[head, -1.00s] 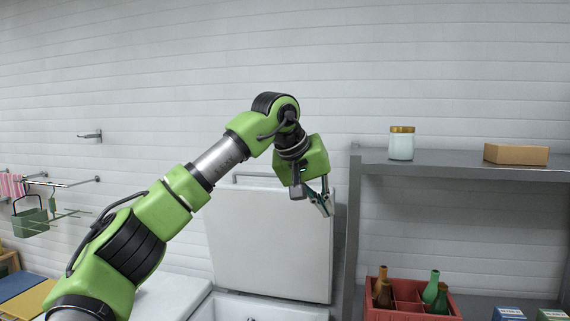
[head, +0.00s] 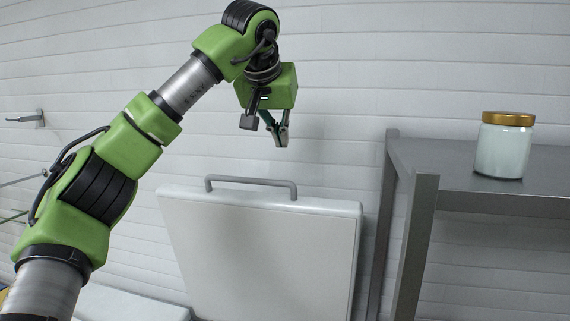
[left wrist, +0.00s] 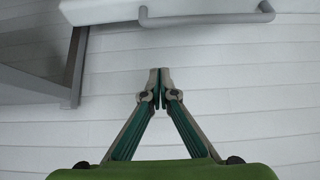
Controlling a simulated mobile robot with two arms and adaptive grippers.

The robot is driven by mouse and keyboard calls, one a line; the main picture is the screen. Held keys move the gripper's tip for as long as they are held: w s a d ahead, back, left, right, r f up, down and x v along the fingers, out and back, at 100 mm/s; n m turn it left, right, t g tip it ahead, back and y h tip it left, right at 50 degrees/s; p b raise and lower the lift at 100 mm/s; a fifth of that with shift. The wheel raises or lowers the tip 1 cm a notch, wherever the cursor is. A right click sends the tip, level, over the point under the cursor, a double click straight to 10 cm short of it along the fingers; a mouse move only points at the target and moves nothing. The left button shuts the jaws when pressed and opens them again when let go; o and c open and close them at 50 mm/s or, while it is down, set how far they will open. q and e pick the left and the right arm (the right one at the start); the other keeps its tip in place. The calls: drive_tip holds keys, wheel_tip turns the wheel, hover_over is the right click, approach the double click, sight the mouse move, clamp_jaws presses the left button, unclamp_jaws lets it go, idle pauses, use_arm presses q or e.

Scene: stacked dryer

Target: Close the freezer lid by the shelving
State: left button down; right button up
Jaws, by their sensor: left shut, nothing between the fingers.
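The freezer lid (head: 265,250) stands raised, a white panel leaning near the wall in the head view. A grey bar handle (head: 250,183) runs along its top edge. My left gripper (head: 281,143) is above the handle, apart from it, with its fingers shut and empty and pointing down. In the left wrist view the gripper (left wrist: 158,72) shows its fingertips together, and the lid edge (left wrist: 105,8) and handle (left wrist: 205,19) lie beyond them at the top. The freezer body is mostly below the head view. My right gripper is not in view.
The grey shelving (head: 408,235) stands just right of the lid, with a gold-lidded jar (head: 504,148) on its top. A white surface (head: 130,303) lies low at left. A wall hook (head: 27,118) is at far left. The wall above the lid is clear.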

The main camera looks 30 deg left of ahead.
use_arm(q)
drive_tip(key=shift+p+x, duration=0.5)
drive_tip(key=shift+x, duration=0.55)
drive_tip(key=p, duration=0.2)
hover_over(285, 197)
drive_tip(key=w, duration=0.3)
wheel_tip(285, 197, down, 6)
drive_tip(key=s, duration=0.3)
drive_tip(key=shift+f, duration=0.15)
drive_tip(key=shift+s, duration=0.3)
drive_tip(key=shift+s+d+f, duration=0.1)
drive_tip(key=shift+s+f, duration=0.05)
drive_tip(key=shift+f, duration=0.15)
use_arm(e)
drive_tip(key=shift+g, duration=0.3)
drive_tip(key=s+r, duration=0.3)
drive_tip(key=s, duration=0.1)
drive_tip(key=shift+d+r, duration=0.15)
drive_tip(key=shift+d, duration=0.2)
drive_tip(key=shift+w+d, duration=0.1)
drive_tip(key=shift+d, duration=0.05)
